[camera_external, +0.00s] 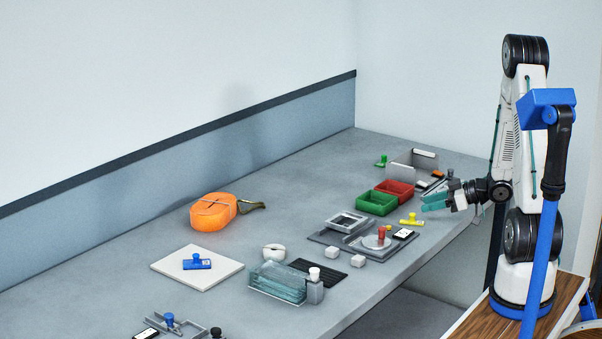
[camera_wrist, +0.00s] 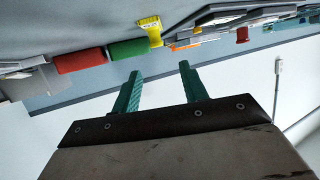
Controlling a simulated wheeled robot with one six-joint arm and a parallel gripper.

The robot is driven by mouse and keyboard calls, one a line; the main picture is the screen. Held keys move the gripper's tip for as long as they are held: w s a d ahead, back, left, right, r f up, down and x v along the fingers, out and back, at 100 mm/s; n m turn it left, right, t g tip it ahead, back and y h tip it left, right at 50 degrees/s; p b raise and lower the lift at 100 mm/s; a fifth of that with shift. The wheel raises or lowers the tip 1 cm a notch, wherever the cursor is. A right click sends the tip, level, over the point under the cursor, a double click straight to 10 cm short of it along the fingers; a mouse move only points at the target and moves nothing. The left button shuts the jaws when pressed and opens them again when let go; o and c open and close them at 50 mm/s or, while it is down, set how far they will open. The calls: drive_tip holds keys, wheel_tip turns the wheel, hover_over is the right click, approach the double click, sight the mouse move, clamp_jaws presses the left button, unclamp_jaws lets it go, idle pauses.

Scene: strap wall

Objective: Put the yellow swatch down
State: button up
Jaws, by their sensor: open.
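The yellow swatch (camera_external: 411,221) lies on the grey table, just right of the green tray and near the table's front edge. It also shows in the wrist view (camera_wrist: 151,30), beside the green tray. My gripper (camera_external: 424,203) has teal fingers and sits above the table edge, behind and to the right of the swatch. In the wrist view its two fingers (camera_wrist: 160,70) are apart with nothing between them, and the swatch is beyond the fingertips, not touching them.
A green tray (camera_external: 376,203) and a red tray (camera_external: 396,189) stand near my gripper. A grey fixture board (camera_external: 330,238) with a red-knobbed disc lies to the left. An orange strap roll (camera_external: 212,213), a white board (camera_external: 178,267) and glass plates (camera_external: 276,286) stand further left.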

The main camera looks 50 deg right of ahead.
drive_tip(key=v, duration=0.6)
drive_tip(key=w+d+r+g+h, duration=0.2)
drive_tip(key=w+r+h, duration=0.4)
drive_tip(key=h, duration=0.1)
drive_tip(key=s+a+r+m+g+h, duration=0.3)
drive_tip(key=a+r+m+h, duration=0.15)
drive_tip(key=r, duration=0.25)
drive_tip(key=s+a+r+g+y, duration=0.2)
drive_tip(key=s+a+g+y, duration=0.4)
drive_tip(key=s+a, duration=1.2)
drive_tip(key=a, duration=0.4)
drive_tip(key=shift+s+a+r+g, duration=0.25)
drive_tip(key=shift+s+r+g, duration=0.05)
drive_tip(key=shift+r, duration=0.1)
